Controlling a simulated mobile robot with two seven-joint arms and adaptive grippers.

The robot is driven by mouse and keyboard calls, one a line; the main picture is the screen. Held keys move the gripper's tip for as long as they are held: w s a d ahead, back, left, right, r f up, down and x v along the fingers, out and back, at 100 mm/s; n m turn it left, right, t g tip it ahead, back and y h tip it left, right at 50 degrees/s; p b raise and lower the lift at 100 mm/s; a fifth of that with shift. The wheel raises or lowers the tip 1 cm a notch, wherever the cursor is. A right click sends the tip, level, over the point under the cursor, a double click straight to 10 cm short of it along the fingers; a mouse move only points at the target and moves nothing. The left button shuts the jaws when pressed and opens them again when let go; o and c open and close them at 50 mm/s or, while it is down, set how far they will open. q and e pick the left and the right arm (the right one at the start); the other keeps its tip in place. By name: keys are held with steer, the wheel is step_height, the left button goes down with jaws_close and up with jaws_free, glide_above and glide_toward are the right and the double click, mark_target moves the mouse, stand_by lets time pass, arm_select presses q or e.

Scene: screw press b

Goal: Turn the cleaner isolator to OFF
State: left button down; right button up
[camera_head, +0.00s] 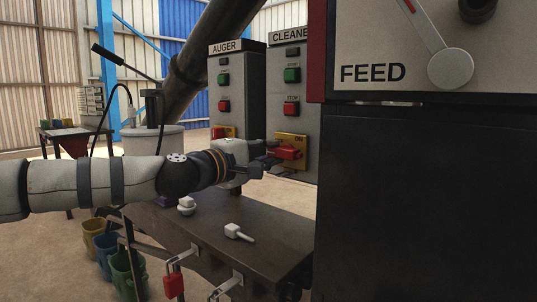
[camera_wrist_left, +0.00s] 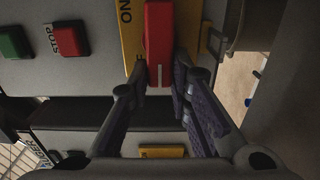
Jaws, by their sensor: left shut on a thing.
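The cleaner isolator has a red handle (camera_head: 287,153) on a yellow plate (camera_head: 291,139), low on the grey CLEANER panel (camera_head: 291,110). The handle lies roughly crosswise on the panel, and the ON label is by the plate's upper right. My left gripper (camera_head: 272,152) reaches in from the left and is shut on the handle's near end. In the left wrist view, the fingers (camera_wrist_left: 160,82) flank the red handle (camera_wrist_left: 159,38), which shows a white line at its near end. Lettering beside the handle is partly hidden. My right gripper is out of view.
The AUGER panel (camera_head: 224,75), with its own red isolator handle (camera_head: 217,132), stands left of the CLEANER panel. The black FEED machine (camera_head: 425,180) closes the right side. Below my left arm is a dark bench (camera_head: 275,225) with a small white tool (camera_head: 238,232).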

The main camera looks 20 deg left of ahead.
arm_select(q)
steer(key=shift+d+f, duration=0.1)
stand_by(0.4)
steer(key=c, duration=1.5)
jaws_free()
steer(key=v, duration=1.2)
